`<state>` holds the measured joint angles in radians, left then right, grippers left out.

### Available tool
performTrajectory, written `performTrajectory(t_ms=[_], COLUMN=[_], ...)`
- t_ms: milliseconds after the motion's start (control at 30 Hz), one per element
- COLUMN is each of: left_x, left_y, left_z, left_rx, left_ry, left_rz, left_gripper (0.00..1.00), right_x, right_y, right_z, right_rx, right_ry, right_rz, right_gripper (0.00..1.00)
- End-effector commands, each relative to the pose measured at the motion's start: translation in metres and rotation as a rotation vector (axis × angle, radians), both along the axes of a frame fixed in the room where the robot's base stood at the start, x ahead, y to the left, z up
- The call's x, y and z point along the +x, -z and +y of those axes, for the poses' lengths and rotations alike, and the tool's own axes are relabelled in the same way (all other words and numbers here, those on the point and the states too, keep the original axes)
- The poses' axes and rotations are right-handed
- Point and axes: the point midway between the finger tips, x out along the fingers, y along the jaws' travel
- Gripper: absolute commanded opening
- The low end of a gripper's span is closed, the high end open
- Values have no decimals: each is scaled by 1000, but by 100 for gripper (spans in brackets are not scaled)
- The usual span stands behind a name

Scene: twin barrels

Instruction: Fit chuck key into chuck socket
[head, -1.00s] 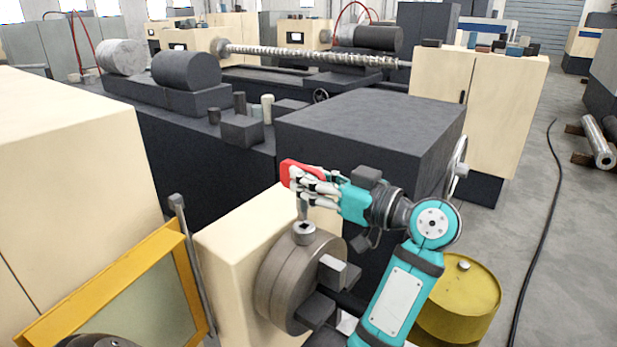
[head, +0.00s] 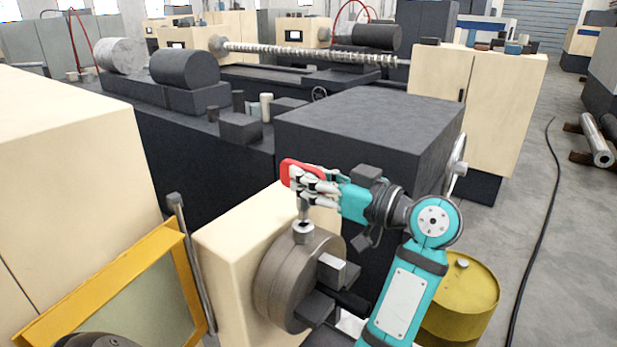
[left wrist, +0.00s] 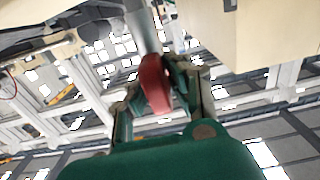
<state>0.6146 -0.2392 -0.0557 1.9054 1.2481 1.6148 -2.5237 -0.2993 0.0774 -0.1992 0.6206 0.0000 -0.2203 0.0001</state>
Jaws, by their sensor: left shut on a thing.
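The chuck key has a red handle (head: 289,172) and a grey shank (head: 304,208) that hangs down, close to upright. My left gripper (head: 312,187) is shut on the red handle above the chuck; the wrist view also shows the handle (left wrist: 155,84) between the fingers. The chuck (head: 292,283) is a grey-brown disc with dark jaws on the cream headstock. Its socket (head: 303,231) is a light collar on the top of the rim. The key's lower end meets the collar's mouth and hides the hole; I cannot tell how deep it sits. My right gripper is not in view.
A dark block-shaped machine body (head: 375,120) stands just behind the gripper. A yellow barrel (head: 460,300) is at the lower right. A yellow-framed guard (head: 100,290) and a grey rod (head: 195,265) stand left of the chuck. Open floor lies at the right, crossed by a black cable (head: 540,230).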

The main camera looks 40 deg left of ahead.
Motion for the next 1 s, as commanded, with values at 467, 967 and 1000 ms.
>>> performTrajectory(t_ms=[467, 967, 1000], left_x=[0, 1, 1], left_y=[-1, 7, 8], left_z=[1, 0, 0], left_rx=[2, -2, -2], left_ry=[-1, 3, 3], left_rz=[-1, 2, 2], left_gripper=[0, 0, 0], right_x=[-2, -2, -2], right_y=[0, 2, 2], right_z=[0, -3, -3], right_rx=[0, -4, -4], right_ry=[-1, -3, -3], right_rz=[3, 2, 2], right_gripper=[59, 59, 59])
